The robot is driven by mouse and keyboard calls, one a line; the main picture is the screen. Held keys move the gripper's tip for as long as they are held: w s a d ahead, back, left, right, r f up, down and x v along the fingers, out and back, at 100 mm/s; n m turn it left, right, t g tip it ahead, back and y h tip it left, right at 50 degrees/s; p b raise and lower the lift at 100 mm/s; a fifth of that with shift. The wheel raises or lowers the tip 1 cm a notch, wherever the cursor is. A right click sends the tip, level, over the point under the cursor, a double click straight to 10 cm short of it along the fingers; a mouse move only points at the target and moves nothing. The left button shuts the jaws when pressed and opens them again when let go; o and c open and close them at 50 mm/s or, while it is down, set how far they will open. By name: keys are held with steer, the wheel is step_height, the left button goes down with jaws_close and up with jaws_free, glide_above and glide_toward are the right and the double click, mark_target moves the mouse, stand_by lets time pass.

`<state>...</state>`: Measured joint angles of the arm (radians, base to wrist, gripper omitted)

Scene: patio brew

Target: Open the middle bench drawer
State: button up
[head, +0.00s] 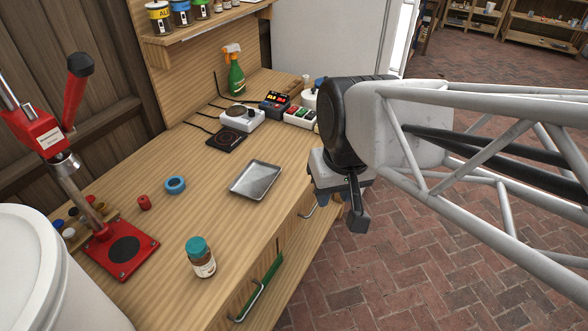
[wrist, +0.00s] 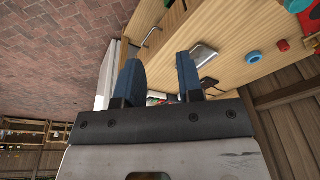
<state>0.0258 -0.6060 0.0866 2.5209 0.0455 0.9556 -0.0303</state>
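The wooden bench (head: 215,225) has drawers along its front side. A second bar handle (head: 309,211) shows farther along, close to my gripper (head: 356,205). My gripper hides part of the bench front beyond it, so I cannot tell for certain which drawer is the middle one. In the wrist view my gripper (wrist: 160,78) has its two blue fingers apart with nothing between them. A bar handle (wrist: 152,37) shows beyond the fingers, apart from them.
On the bench stand a metal tray (head: 256,180), a teal-lidded jar (head: 200,257), a blue ring (head: 175,184), a red press (head: 119,248) and a scale (head: 241,117). A white bucket (head: 50,275) is at left. The brick floor (head: 430,255) before the bench is clear.

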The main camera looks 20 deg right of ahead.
steer(key=w+a+f+g+y, duration=0.1)
steer(key=w+f+g+y, duration=0.2)
steer(key=w+f+y, duration=0.35)
steer(key=m+t+y, duration=0.4)
steer(key=m+t, duration=0.5)
steer(key=t, duration=0.3)
glide_toward(316, 205)
steer(key=f+x, duration=0.1)
steer(key=x, duration=0.1)
steer(key=shift+w+r, duration=0.2)
steer(key=shift+r, duration=0.05)
steer(key=shift+w+a, duration=0.15)
steer(key=shift+a, duration=0.05)
steer(key=shift+x, duration=3.7)
